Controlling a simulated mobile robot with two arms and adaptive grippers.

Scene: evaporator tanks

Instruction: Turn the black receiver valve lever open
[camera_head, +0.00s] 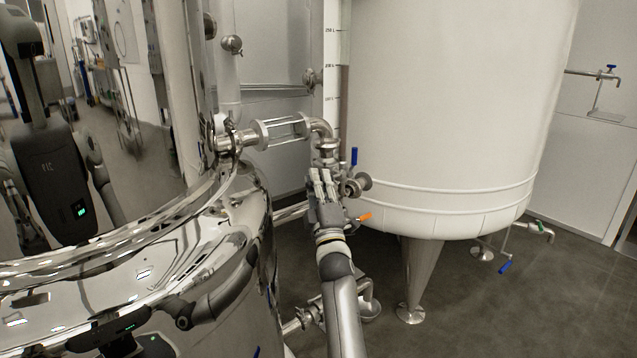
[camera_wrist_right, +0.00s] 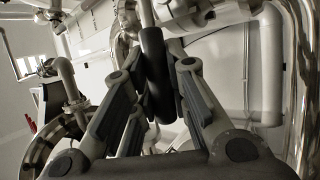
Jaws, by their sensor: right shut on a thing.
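My right gripper (camera_head: 323,178) reaches up to the pipework between the shiny steel tank (camera_head: 190,235) and the white tank (camera_head: 445,105). In the right wrist view, the black lever (camera_wrist_right: 156,62) stands nearly upright between the two fingers of my right gripper (camera_wrist_right: 163,75), which are closed on it. The lever's grip runs lengthwise between the finger pads, and a metal stem shows above it. In the head view the lever is hidden behind the gripper. My left gripper is not in view.
A blue handle (camera_head: 354,156) and an orange handle (camera_head: 361,217) sit close to the right gripper. A sight-glass pipe (camera_head: 283,130) runs above it to the left. The white tank stands close on the right. Grey floor (camera_head: 480,310) is open at lower right.

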